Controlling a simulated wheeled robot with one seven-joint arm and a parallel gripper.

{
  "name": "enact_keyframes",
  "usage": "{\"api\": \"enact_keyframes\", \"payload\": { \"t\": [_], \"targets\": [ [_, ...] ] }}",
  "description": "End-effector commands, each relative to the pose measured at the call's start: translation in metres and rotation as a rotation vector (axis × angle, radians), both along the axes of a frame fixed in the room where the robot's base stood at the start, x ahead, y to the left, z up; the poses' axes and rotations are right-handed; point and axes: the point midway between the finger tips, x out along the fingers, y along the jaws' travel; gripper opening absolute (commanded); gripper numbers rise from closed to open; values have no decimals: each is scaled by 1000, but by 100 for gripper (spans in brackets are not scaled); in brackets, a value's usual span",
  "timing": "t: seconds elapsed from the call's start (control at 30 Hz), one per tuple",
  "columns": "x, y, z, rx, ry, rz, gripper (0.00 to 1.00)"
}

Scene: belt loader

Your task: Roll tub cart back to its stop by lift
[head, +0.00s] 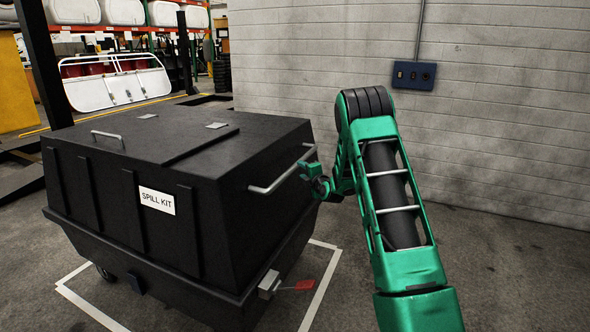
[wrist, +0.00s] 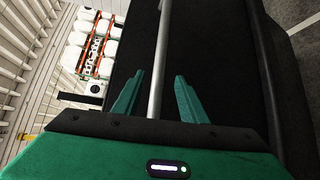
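The tub cart (head: 150,205) is a black lidded tub with a white "SPILL KIT" label, at left centre in the head view. A grey bar handle (head: 272,184) runs along its right end, and it also shows in the wrist view (wrist: 157,70). In the wrist view my gripper (wrist: 157,92) is open, with one finger on each side of the bar and a gap to both. A red pedal (head: 297,286) sticks out low at the cart's right end.
White floor tape (head: 318,300) outlines a rectangle around the cart's base. A pale block wall (head: 490,110) with a blue switch box (head: 413,76) stands behind my arm. A dark post (head: 43,65) stands at left, near shelves. Bare floor is open at right.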

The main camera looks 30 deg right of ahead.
Motion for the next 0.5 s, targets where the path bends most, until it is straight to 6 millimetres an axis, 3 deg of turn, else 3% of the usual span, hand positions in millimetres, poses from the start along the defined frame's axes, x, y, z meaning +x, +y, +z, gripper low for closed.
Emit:
{"api": "enact_keyframes", "payload": {
  "t": [0.3, 0.5],
  "targets": [
    [55, -8, -8, 3, -1, -1, 39],
    [77, -11, -11, 3, 0, -2, 39]
  ]
}}
